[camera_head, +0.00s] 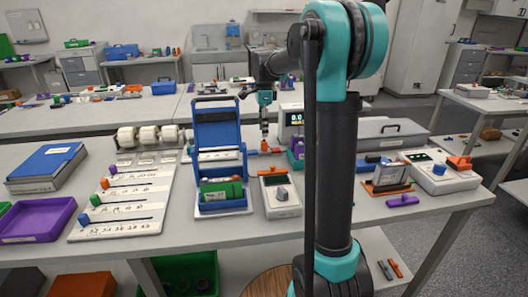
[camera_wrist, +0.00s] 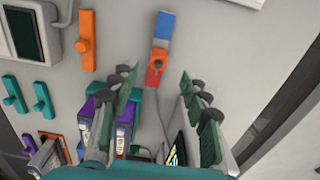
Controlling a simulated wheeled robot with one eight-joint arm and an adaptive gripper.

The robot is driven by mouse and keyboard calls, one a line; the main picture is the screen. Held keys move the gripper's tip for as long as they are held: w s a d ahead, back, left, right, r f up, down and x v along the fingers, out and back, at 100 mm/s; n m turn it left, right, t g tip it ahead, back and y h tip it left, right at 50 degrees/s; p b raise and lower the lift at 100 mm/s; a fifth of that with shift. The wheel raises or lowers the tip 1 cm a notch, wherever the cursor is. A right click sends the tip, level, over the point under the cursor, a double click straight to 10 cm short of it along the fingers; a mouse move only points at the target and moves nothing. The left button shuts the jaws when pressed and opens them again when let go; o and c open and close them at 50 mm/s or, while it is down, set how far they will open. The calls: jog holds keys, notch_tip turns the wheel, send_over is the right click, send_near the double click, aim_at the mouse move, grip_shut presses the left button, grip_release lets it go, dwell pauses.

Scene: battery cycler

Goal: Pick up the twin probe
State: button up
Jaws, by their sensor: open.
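A bar with a blue end, a red end and an orange knob in the middle (camera_wrist: 161,48) lies on the table in the wrist view; it looks like the twin probe. In the head view, its red and orange part (camera_head: 265,148) shows just below my gripper (camera_head: 264,128). My gripper (camera_wrist: 158,80) is open and empty, with its fingers on either side of the bar's lower end in the wrist view. I cannot tell the exact height between fingertips and bar.
An orange bar with a knob (camera_wrist: 86,42) and teal pieces (camera_wrist: 13,96) lie to the left in the wrist view. A blue-framed holder (camera_head: 218,122) stands left of my gripper in the head view. A box with a lit display (camera_head: 297,118) stands to its right.

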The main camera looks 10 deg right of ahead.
aim_at(264, 141)
notch_tip(264, 141, down, 8)
jog(key=shift+s+d+f, duration=0.1)
jog(key=shift+s, duration=0.05)
dwell(0.4)
jog(key=shift+c, duration=0.3)
grip_shut()
